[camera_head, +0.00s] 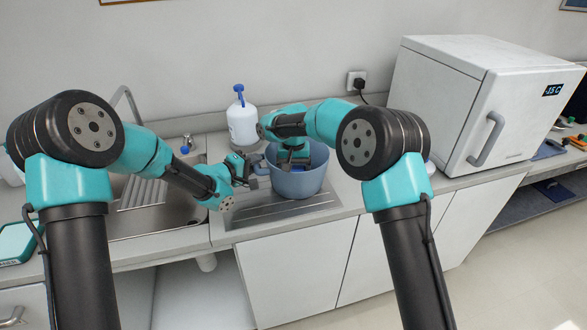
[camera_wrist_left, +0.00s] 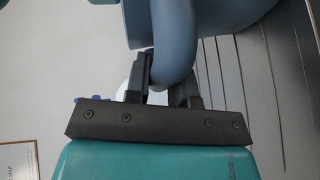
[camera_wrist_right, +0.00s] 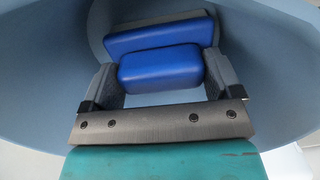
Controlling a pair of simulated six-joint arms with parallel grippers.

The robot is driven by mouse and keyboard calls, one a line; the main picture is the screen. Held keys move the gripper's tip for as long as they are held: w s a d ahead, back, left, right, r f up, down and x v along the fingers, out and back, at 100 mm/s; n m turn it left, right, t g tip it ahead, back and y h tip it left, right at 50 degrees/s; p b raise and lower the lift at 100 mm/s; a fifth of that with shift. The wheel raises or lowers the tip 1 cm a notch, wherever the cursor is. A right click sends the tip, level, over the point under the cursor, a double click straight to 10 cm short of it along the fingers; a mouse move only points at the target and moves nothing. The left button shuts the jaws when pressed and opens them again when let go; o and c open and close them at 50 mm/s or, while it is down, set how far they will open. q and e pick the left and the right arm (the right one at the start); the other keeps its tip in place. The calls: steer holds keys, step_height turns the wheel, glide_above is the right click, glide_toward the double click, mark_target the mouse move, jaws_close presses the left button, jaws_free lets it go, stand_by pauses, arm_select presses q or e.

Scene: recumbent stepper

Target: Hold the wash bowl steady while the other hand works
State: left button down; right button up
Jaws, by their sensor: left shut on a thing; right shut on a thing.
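The blue-grey wash bowl (camera_head: 298,182) stands on the steel drainboard of the sink unit. My left gripper (camera_head: 251,172) is at the bowl's left side. In the left wrist view its fingers (camera_wrist_left: 168,85) are shut on the bowl's curved handle (camera_wrist_left: 174,45). My right gripper (camera_head: 292,158) reaches down into the bowl from above. In the right wrist view its fingers (camera_wrist_right: 160,82) are shut on a blue block (camera_wrist_right: 160,68) inside the bowl. A second blue piece with a grey edge (camera_wrist_right: 150,38) lies just beyond it; I cannot tell whether the two are joined.
A white bottle with a blue pump (camera_head: 242,124) stands behind the bowl. The sink basin (camera_head: 160,212) and tap are to the left. A white cabinet with a display (camera_head: 480,100) stands on the counter to the right. The drainboard front (camera_head: 270,210) is clear.

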steer(key=shift+s, duration=0.1)
steer(key=shift+s+d, duration=0.15)
steer(key=shift+s, duration=0.1)
steer(key=shift+w, duration=0.15)
steer(key=shift+w+a, duration=0.2)
steer(key=shift+w, duration=0.3)
steer(key=shift+w+a, duration=0.15)
steer(key=shift+w, duration=0.35)
steer(key=shift+w+a, duration=0.1)
steer(key=shift+w, duration=0.2)
steer(key=shift+w, duration=0.1)
steer(key=shift+w+a+r, duration=0.1)
steer(key=shift+w, duration=0.2)
